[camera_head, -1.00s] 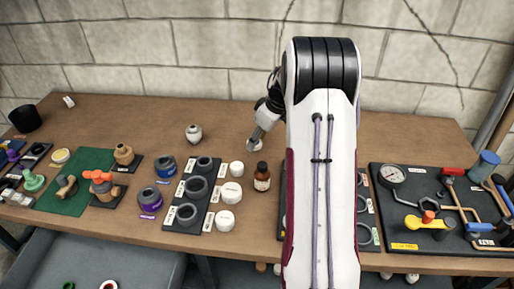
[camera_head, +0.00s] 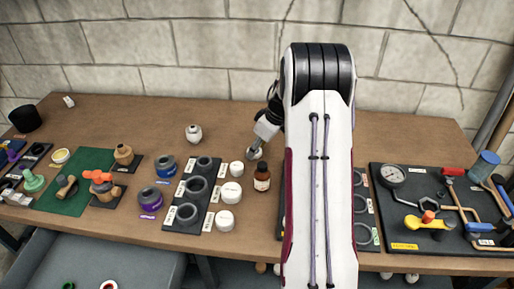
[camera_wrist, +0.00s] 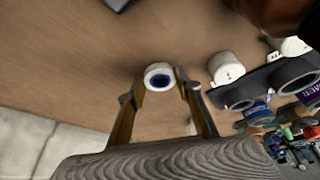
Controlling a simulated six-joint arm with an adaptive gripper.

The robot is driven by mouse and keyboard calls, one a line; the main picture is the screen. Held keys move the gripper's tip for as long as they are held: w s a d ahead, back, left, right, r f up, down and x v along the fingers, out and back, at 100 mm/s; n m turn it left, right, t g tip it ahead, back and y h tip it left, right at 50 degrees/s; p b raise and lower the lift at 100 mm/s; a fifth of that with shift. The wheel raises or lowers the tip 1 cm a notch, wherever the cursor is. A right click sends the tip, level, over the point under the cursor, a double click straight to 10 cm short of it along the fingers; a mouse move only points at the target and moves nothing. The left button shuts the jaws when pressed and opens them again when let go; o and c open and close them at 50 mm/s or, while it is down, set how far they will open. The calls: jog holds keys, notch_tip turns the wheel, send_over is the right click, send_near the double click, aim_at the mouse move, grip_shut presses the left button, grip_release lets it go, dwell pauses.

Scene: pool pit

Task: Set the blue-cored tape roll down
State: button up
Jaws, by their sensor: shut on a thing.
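The blue-cored tape roll (camera_wrist: 159,77) is a small white ring with a dark blue centre, seen in the wrist view between the fingertips of my gripper (camera_wrist: 161,86). The gripper is shut on it. In the head view my gripper (camera_head: 256,150) points down behind the brown bottle, and the pale roll (camera_head: 254,154) shows at its tip. The bare wooden table (camera_wrist: 80,70) is around it in the wrist view. I cannot tell whether the roll touches the table or hangs just above it.
The brown bottle (camera_head: 262,178) stands close in front of the gripper. Several white tubs, including one (camera_head: 231,193), stand left of it beside a black tray (camera_head: 195,224) of dark rings. A white roundish item (camera_head: 193,134) stands farther left. The table behind is clear.

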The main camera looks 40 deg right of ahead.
jog(key=o, duration=0.8)
jog(key=v, duration=1.2)
jog(key=shift+r, duration=0.1)
